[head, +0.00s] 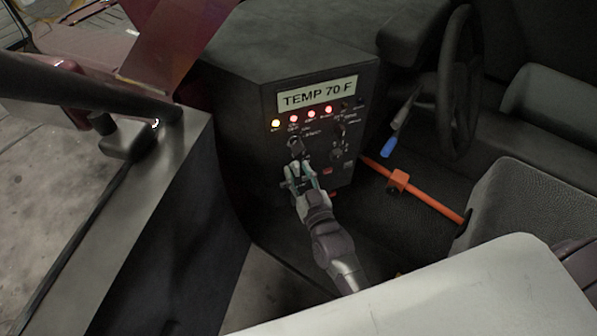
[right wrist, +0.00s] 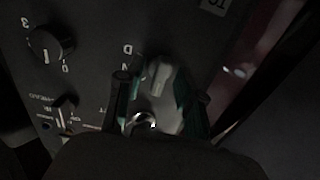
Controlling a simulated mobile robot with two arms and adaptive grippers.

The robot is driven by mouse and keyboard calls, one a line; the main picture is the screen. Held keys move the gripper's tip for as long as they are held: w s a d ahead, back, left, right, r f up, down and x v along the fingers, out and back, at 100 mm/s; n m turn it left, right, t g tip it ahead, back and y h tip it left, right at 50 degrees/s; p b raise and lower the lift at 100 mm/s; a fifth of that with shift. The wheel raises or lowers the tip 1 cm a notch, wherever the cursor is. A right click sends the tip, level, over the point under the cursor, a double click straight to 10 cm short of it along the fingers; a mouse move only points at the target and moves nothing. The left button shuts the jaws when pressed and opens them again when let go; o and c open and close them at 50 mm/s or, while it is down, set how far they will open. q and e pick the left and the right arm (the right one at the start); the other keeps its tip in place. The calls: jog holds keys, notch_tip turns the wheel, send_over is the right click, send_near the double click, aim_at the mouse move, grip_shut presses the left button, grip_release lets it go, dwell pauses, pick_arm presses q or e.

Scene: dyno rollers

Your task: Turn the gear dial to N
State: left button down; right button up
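The gear dial (right wrist: 158,76) shows in the right wrist view as a pale knob on the dark control panel, with the letters D and N beside it, upside down in this view. My right gripper (right wrist: 157,92) has one teal-padded finger on each side of the knob. The fingers look open, with a small gap on the left; I cannot tell whether either touches. In the head view my right gripper (head: 304,180) is at the panel's lower left and largely hides the dial. The dial's exact pointing is hard to read. My left gripper is not in view.
The control panel (head: 268,165) carries a "TEMP 70 F" label (head: 317,94) and a row of lit lamps. Another round dial (right wrist: 52,44) and a small switch (right wrist: 65,110) are close by. A steering wheel (head: 447,85) and an orange bar (head: 430,197) lie to the right.

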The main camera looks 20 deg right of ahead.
grip_shut()
jog(key=shift+r, duration=0.1)
dwell(0.4)
jog(key=m+p, duration=0.1)
jog(key=m, duration=0.2)
jog(key=shift+r, duration=0.15)
jog(key=m, duration=0.3)
jog(key=shift+w+d+m+p, duration=0.1)
jog(key=shift+m+p, duration=0.2)
jog(key=shift+p, duration=0.05)
jog(key=m, duration=0.3)
jog(key=shift+m, duration=2)
